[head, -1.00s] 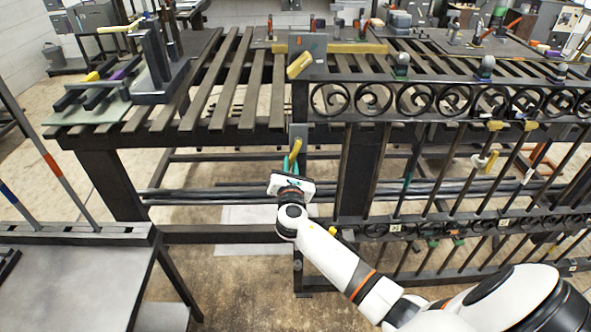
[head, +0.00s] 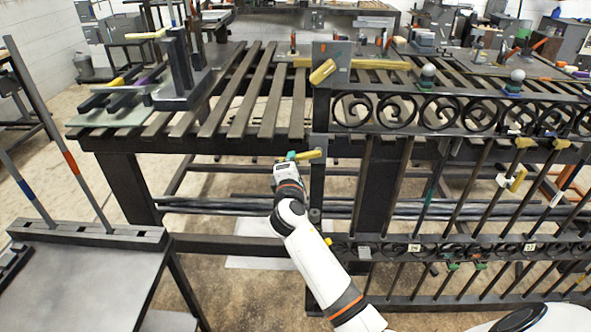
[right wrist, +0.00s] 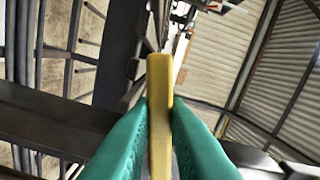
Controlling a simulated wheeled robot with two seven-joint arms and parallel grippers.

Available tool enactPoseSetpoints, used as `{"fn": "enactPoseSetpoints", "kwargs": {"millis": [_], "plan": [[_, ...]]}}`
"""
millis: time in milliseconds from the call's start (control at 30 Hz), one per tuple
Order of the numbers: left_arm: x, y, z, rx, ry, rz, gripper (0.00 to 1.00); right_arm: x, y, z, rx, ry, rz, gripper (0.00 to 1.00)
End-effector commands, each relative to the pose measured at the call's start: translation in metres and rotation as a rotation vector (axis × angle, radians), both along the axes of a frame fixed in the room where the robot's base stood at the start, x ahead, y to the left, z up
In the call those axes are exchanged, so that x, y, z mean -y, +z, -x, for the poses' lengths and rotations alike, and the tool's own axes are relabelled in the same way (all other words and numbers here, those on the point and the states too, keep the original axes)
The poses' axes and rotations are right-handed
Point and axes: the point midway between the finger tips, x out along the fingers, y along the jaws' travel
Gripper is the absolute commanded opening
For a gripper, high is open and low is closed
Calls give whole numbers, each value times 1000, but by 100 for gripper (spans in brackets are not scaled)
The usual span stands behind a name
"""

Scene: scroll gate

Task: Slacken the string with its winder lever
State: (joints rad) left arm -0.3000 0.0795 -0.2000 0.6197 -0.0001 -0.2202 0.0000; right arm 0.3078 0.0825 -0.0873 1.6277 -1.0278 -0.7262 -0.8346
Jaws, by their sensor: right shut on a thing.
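The gate's post carries two yellow levers. The upper yellow lever (head: 322,72) sits tilted on a grey plate (head: 340,54) at the gate's top corner. The lower yellow lever (head: 310,154) lies nearly level at the post, below the bench top. My right gripper (head: 291,156) is shut on this lower lever from its left end. In the right wrist view the lever (right wrist: 160,100) stands between the green fingers, with its end sticking out past them. Most of the fingers are hidden in the head view. No string can be made out. My left gripper is not in view.
The dark scrollwork gate (head: 455,110) with its bars stands to the right of my arm. The slatted bench (head: 245,90) lies behind. A grey table (head: 85,285) with upright rods is at the lower left. The floor (head: 225,285) between it and my arm is mostly free.

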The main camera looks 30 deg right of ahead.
Motion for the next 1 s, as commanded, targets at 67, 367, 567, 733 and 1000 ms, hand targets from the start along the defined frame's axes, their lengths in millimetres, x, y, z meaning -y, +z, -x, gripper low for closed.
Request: {"fn": "enactPoseSetpoints", "kwargs": {"millis": [67, 367, 567, 733, 1000], "plan": [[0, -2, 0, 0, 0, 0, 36, -2, 3, -1, 31, 0, -55, 0], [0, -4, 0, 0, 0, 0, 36, -3, 14, -1, 120, 1, -198, 0], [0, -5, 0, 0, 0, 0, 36, -3, 18, -1, 145, 0, -242, 0], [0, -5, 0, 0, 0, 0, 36, -3, 19, -1, 155, 0, -257, 0], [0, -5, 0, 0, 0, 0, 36, -3, 19, -1, 156, 0, -259, 0]]}}
